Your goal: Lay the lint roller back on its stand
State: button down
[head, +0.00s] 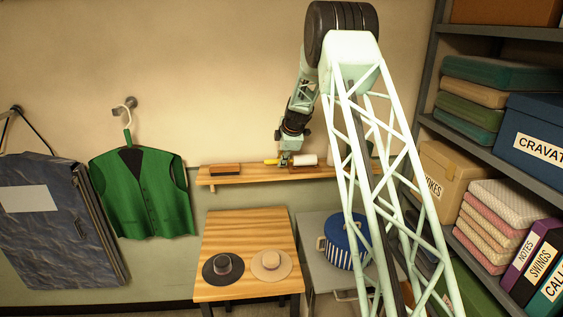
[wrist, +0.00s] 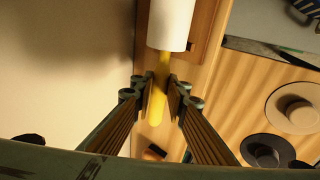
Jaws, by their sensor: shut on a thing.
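The lint roller has a white cylinder (head: 304,160) and a yellow handle (head: 270,162). In the wrist view the white roll (wrist: 171,22) is at the top and the yellow handle (wrist: 156,108) runs down between the fingers. My gripper (head: 286,158) is shut on the handle, and its fingers (wrist: 161,95) show on either side of it. The roller lies roughly level at the wall shelf. A darker brown wooden piece (wrist: 210,32), which looks like the stand, shows beside and below the white roll. I cannot tell whether the roller touches it.
The wall shelf (head: 237,177) carries a brown brush-like block (head: 225,169) at its left. Below are a wooden table (head: 250,225) with a dark hat (head: 223,268) and a tan hat (head: 271,265), and a blue round box (head: 345,245). Shelving with boxes stands at right.

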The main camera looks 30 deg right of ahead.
jog(key=shift+f, duration=0.15)
dwell(0.3)
jog(key=c, duration=2.5)
grip_release()
jog(key=shift+o, duration=0.9)
jog(key=shift+s, duration=0.1)
jog(key=b+v, duration=0.4)
jog(key=v, duration=0.4)
jog(key=shift+r, duration=0.4)
jog(key=shift+s, duration=0.15)
